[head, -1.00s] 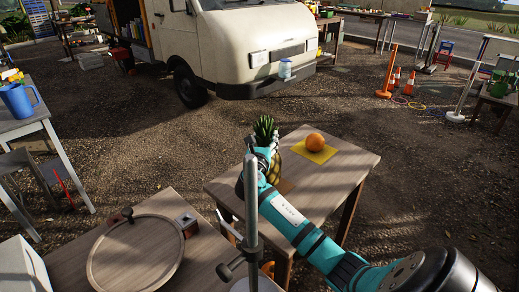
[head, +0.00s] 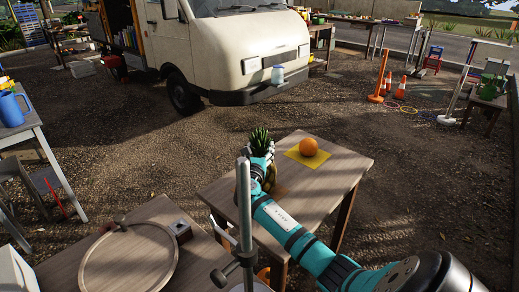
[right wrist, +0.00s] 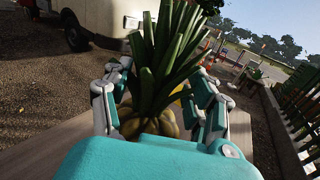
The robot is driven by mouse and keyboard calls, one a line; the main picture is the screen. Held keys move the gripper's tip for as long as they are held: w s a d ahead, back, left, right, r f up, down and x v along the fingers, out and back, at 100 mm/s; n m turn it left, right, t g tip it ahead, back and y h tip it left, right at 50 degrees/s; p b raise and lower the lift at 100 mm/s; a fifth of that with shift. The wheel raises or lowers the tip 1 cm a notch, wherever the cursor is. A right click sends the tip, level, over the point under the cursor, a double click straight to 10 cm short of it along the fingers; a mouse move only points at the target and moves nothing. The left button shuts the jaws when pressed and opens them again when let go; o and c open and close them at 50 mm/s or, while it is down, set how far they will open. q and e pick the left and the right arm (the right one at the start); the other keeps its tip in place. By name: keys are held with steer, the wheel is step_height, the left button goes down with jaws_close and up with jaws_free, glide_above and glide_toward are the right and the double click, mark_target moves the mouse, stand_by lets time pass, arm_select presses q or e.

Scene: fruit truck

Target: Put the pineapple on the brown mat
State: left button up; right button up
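The pineapple (head: 260,140) is over the near left part of the wooden table, its green leaves pointing up. The right wrist view shows its leaves and yellow-brown body (right wrist: 145,125) between the fingers. My right gripper (head: 262,165) appears shut on it, with fingers along both sides; the exact contact is partly hidden. The brown mat (head: 281,191) lies on the table just beside and below the gripper, partly covered by my right arm. I cannot tell whether the pineapple's base touches the table or mat. My left gripper is out of view.
An orange (head: 309,147) sits on a yellow mat (head: 292,154) farther back on the same table (head: 335,172). A metal pole (head: 244,205) stands in front, left of my arm. A round wooden board (head: 128,262) lies on a nearer table. The table's right side is clear.

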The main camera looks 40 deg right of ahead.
steer(key=shift+o, duration=0.7)
steer(key=shift+r, duration=0.1)
steer(key=v, duration=1.2)
